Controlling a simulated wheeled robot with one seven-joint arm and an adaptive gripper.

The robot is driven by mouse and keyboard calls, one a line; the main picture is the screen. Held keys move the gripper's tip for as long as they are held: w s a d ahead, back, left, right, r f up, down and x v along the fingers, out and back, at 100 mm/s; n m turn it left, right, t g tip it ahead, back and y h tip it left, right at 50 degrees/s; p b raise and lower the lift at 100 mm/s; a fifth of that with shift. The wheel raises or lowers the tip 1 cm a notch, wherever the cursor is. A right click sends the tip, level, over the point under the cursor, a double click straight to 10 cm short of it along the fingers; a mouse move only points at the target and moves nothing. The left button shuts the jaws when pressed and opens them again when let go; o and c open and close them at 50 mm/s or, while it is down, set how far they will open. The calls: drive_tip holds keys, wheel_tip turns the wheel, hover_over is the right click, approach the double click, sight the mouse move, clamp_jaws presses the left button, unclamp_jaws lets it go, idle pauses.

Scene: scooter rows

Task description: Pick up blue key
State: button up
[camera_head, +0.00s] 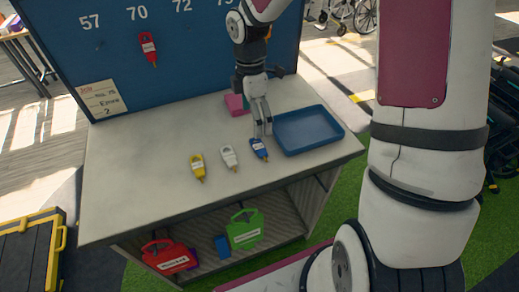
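The blue key (259,149) lies on the pale table top (130,170), just left of the blue tray (307,130). My gripper (263,132) points down from above, with its fingertips at the upper end of the blue key. I cannot tell whether the fingers touch the key or how far apart they are. A white key (229,157) and a yellow key (198,167) lie in a row to the left of the blue one.
A blue board (100,60) with numbers and a hanging red key (148,48) stands behind the table. A pink object (236,104) lies near the board. Red (168,257) and green (244,229) cases sit on the shelf below. The table's left part is clear.

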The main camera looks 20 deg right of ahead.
sight(255, 148)
wheel_tip(255, 148, down, 3)
drive_tip(key=shift+s+r, duration=0.15)
drive_tip(key=shift+r, duration=0.05)
drive_tip(key=shift+s+a+f, duration=0.1)
drive_tip(key=shift+s+f, duration=0.1)
drive_tip(key=shift+f, duration=0.65)
drive_tip(key=shift+s+a+f, duration=0.1)
drive_tip(key=shift+s+f, duration=0.15)
drive_tip(key=shift+f, duration=0.65)
drive_tip(key=shift+s+a+f, duration=0.1)
drive_tip(key=shift+s+f, duration=0.1)
drive_tip(key=shift+f, duration=0.65)
drive_tip(key=shift+c, duration=0.6)
drive_tip(key=c, duration=0.8)
